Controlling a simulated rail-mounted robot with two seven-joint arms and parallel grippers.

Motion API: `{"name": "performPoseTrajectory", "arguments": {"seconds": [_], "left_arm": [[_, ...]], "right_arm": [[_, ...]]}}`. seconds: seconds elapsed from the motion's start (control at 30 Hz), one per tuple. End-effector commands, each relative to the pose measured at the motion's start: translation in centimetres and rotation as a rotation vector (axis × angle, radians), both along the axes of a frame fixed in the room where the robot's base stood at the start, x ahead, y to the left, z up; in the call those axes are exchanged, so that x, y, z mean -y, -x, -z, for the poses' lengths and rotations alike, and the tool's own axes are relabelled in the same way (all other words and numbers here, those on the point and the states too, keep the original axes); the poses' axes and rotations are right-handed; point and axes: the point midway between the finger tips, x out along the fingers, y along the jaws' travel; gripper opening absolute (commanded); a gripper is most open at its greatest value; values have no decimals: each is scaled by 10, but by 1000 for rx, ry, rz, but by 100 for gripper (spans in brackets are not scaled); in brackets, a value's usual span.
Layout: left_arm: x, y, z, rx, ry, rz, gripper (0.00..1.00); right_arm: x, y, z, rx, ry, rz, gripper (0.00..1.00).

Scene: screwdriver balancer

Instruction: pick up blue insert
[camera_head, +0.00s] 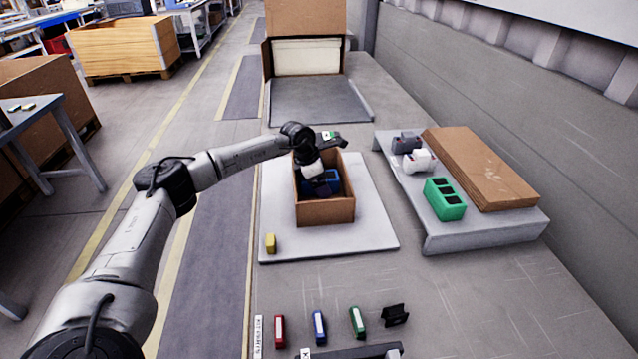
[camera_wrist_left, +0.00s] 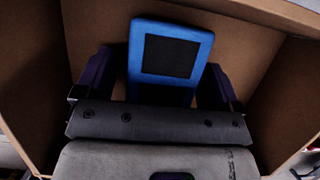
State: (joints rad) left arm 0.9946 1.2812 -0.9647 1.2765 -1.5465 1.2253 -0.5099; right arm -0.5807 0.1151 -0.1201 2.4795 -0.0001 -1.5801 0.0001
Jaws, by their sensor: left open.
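The blue insert (camera_head: 334,178) stands inside an open cardboard box (camera_head: 326,213) and is partly hidden by my left gripper (camera_head: 320,187). In the left wrist view, the blue insert (camera_wrist_left: 140,55) has a dark rectangular recess in its upper face. My left gripper (camera_wrist_left: 158,80) is open, with one dark finger on each side of the insert. Its lower part is hidden behind the gripper body, and I cannot tell whether the fingers touch it. My right gripper is not in view.
The box stands on a pale board (camera_head: 370,232) with a small yellow block (camera_head: 271,243). A grey stand (camera_head: 470,240) at right holds a green insert (camera_head: 444,199), other small parts and flat cardboard. Red (camera_head: 280,331), blue (camera_head: 319,327) and green (camera_head: 357,322) pieces lie in front.

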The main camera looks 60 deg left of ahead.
Motion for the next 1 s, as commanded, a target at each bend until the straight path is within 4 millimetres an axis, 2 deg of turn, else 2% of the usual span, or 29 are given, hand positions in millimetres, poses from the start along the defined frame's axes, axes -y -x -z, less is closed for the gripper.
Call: {"name": "performPoseTrajectory", "arguments": {"seconds": [0.2, 0.77, 1.0], "left_arm": [[0, 0, 1, 0, 0, 0, 88], [0, 0, 1, 0, 0, 0, 36], [0, 0, 1, 1, 0, 0, 35]], "right_arm": [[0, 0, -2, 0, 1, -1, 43], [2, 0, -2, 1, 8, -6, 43], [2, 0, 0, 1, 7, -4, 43]]}}
